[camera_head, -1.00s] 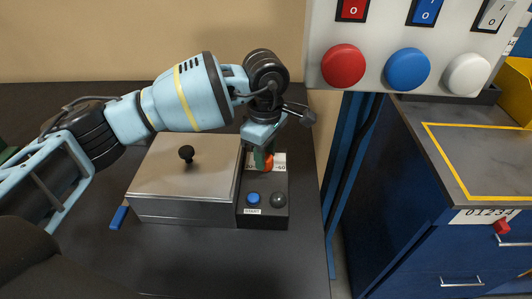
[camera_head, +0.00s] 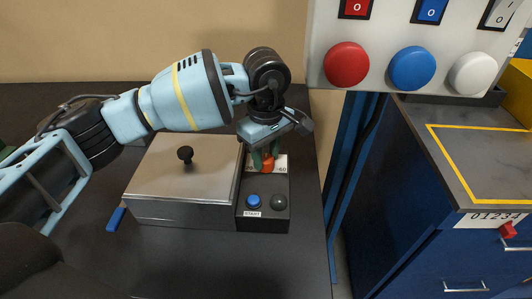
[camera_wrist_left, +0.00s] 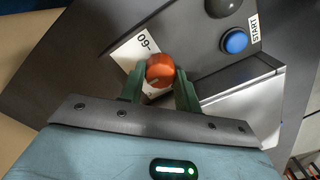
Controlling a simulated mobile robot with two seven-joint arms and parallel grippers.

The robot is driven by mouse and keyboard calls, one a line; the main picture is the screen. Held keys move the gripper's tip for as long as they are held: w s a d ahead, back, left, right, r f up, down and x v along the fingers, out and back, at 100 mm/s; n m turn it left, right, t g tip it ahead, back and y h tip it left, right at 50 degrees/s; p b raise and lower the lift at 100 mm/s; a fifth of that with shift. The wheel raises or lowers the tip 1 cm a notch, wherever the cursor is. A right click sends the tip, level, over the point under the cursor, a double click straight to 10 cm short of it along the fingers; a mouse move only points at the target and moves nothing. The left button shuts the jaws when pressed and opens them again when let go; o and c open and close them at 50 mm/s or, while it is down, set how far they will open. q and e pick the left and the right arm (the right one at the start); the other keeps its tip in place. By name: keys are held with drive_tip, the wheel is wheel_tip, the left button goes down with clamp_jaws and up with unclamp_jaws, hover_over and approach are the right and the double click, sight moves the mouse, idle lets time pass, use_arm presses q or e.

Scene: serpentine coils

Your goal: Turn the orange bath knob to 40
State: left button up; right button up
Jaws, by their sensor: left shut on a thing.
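The orange knob (camera_head: 268,166) sits on the dark control box to the right of a metal lidded bath (camera_head: 185,180). My left gripper (camera_head: 266,160) reaches down from above, its green fingers on either side of the knob and shut on it. In the left wrist view the knob (camera_wrist_left: 160,68) is between the fingertips, with a slot mark on its face. A white scale plate lies under the knob; "60" is readable, and the rest is mostly hidden by the fingers. I cannot read the exact setting. My right gripper is not in view.
A blue START button (camera_head: 253,201) and a dark round button (camera_head: 279,202) are in front of the knob. A panel with red, blue and white buttons (camera_head: 412,68) hangs at upper right. A blue cabinet (camera_head: 440,235) stands right. A blue object (camera_head: 116,219) lies left of the bath.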

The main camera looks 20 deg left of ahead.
sight(266, 159)
use_arm(q)
drive_tip(key=o, duration=1)
drive_tip(key=shift+c, duration=0.2)
drive_tip(key=shift+r, duration=0.1)
wheel_tip(266, 159, up, 8)
drive_tip(key=shift+f, duration=0.2)
